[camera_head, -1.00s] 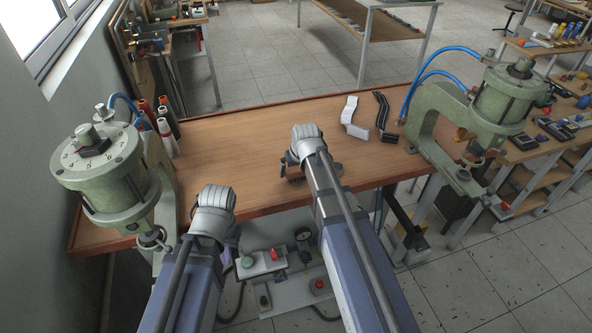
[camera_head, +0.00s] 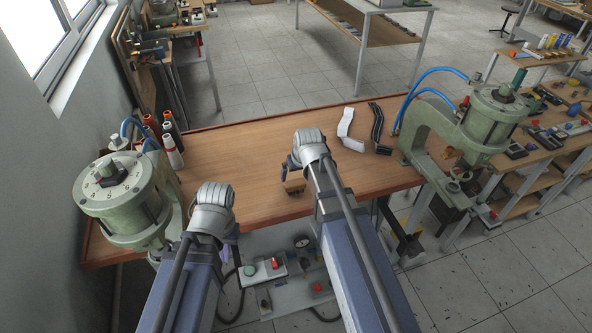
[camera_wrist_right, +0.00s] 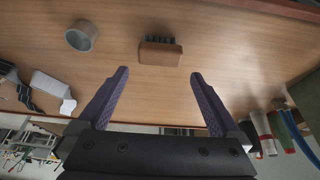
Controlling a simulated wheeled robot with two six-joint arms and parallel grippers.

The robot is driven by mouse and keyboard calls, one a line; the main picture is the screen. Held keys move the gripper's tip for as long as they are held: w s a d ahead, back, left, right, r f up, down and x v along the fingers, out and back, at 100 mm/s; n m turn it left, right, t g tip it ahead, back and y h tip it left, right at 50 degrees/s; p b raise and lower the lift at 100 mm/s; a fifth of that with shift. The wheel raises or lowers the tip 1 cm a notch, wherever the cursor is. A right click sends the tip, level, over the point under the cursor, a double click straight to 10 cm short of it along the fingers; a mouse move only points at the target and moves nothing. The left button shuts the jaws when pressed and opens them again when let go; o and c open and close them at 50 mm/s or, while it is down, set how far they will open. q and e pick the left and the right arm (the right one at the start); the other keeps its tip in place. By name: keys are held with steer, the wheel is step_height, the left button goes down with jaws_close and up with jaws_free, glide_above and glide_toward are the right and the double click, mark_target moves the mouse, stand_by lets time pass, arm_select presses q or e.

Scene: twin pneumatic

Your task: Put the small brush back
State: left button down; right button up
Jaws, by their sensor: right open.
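The small brush (camera_wrist_right: 160,52), a brown wooden block with short dark bristles along one side, lies on the workbench (camera_wrist_right: 230,60) in the right wrist view. In the head view part of its brown block (camera_head: 294,185) shows just beside my right wrist. My right gripper (camera_wrist_right: 160,76) is open and empty, its purple fingers spread toward the brush. The brush is in line with the gap, beyond the fingertips and apart from them.
A grey round cup (camera_wrist_right: 81,36) stands near the brush. White (camera_head: 348,130) and black (camera_head: 378,128) strips lie toward the back right. Green presses stand at left (camera_head: 125,200) and right (camera_head: 480,125).

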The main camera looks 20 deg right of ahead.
arm_select(q)
step_height(320, 180, up, 4)
steer(key=shift+f+p, duration=0.25)
steer(key=shift+p, duration=0.9)
arm_select(e)
steer(key=s+a+r+n+g, duration=0.1)
steer(key=s+a+g, duration=0.1)
steer(key=s+a, duration=0.4)
steer(key=s+a+r+n+g+h, duration=0.1)
steer(key=s+a, duration=0.6)
steer(key=s, duration=0.8)
steer(key=shift+a+n+g+h, duration=0.2)
steer(key=shift+n+g+h, duration=0.1)
steer(key=shift+n+g, duration=0.55)
